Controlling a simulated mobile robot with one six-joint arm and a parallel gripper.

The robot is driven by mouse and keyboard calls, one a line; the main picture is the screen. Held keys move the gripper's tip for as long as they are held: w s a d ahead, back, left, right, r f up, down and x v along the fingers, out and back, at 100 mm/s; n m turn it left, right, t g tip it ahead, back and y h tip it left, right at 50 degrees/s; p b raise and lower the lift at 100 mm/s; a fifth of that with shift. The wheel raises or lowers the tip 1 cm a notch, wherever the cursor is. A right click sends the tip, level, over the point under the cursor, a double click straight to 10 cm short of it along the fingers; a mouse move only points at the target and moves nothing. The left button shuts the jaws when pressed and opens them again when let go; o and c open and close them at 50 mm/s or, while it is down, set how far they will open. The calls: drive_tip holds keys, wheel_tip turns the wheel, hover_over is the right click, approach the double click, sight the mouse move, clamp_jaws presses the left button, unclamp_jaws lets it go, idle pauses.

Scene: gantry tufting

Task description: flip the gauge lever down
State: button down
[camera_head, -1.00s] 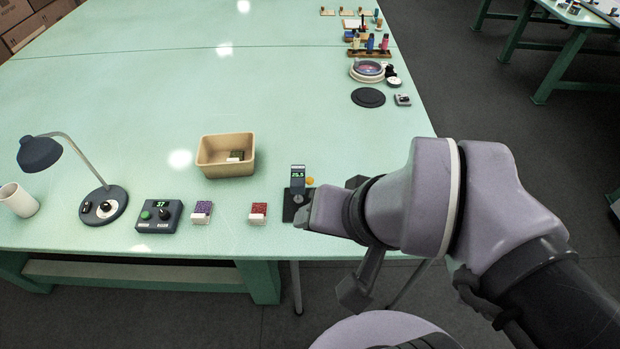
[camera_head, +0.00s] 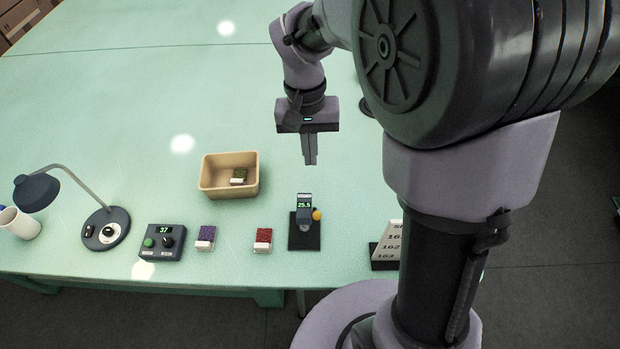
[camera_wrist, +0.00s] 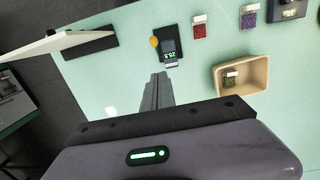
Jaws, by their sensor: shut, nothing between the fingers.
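The gauge (camera_head: 304,203) is a small dark device with a green 25.5 readout on a black base plate (camera_head: 298,243), near the front of the table. An orange ball knob (camera_head: 317,215), apparently the lever's end, sits at its right side; its arm is too small to make out. In the wrist view the gauge (camera_wrist: 168,47) is beyond the fingertips, with the orange knob (camera_wrist: 154,41) at its left. My gripper (camera_head: 310,162) is shut and empty. It points down above the table, behind the gauge in the head view and apart from it.
A tan bin (camera_head: 229,193) holds a green-topped block. Red (camera_head: 263,237) and purple (camera_head: 205,234) blocks and a control box (camera_head: 163,242) stand left of the gauge. A white sign (camera_head: 388,243) stands at its right. A lamp (camera_head: 105,228) is far left.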

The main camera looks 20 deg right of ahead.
drive_tip(key=b, duration=0.4)
approach(316, 212)
drive_tip(key=w+f, duration=0.4)
drive_tip(key=s+f, duration=0.1)
drive_tip(key=s+f+b, duration=0.1)
drive_tip(key=s+f, duration=0.1)
drive_tip(key=shift+d+b, duration=0.25)
drive_tip(key=shift+b, duration=0.15)
drive_tip(key=shift+s+r, duration=0.1)
